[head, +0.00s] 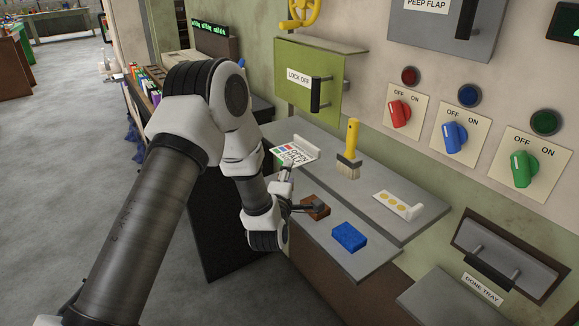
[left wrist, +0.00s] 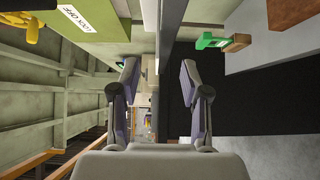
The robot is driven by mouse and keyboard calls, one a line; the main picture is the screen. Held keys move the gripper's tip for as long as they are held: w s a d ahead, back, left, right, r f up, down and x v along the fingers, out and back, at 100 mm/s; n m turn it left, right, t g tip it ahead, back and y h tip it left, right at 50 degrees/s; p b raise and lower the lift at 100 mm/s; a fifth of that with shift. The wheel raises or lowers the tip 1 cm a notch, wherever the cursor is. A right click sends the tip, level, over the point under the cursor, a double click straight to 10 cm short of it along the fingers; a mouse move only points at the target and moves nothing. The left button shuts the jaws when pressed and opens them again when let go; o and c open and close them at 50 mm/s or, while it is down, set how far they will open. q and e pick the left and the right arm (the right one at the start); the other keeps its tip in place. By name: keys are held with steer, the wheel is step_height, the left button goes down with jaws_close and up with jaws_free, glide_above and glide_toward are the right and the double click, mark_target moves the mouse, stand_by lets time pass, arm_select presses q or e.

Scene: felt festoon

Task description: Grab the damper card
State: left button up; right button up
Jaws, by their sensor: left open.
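A white card (head: 294,153) with coloured squares and the words OPEN and HALF lies at the left end of the grey shelf (head: 335,186) in the head view; it looks like the damper card. Another white card (head: 397,204) with yellow dots lies farther right on the shelf. My left gripper (head: 302,190) is just in front of the lettered card, in part hidden by its own wrist. In the left wrist view its two fingers (left wrist: 159,82) are spread with nothing between them. I cannot make out the lettered card in that view.
A yellow-handled brush (head: 349,150) stands on the shelf. A brown block (head: 316,208) and a blue sponge-like block (head: 349,237) lie on the lower ledge. A green LOCK OFF door (head: 309,80) is behind. The DONE TRAY (head: 462,298) is at lower right.

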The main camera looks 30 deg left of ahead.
arm_select(q)
steer(key=x, duration=0.2)
steer(key=shift+w+a+b, duration=0.1)
steer(key=shift+w+b, duration=0.2)
jaws_close()
steer(key=shift+r, duration=0.1)
step_height(320, 180, up, 2)
steer(key=shift+s+r+p, duration=0.1)
steer(key=shift+r+p, duration=0.1)
steer(key=shift+p, duration=0.55)
steer(key=s+d+r, duration=0.2)
steer(key=s, duration=0.4)
steer(key=s+d+r, duration=0.3)
steer(key=s, duration=0.3)
steer(key=shift+s+d, duration=0.2)
steer(key=shift+s, duration=0.2)
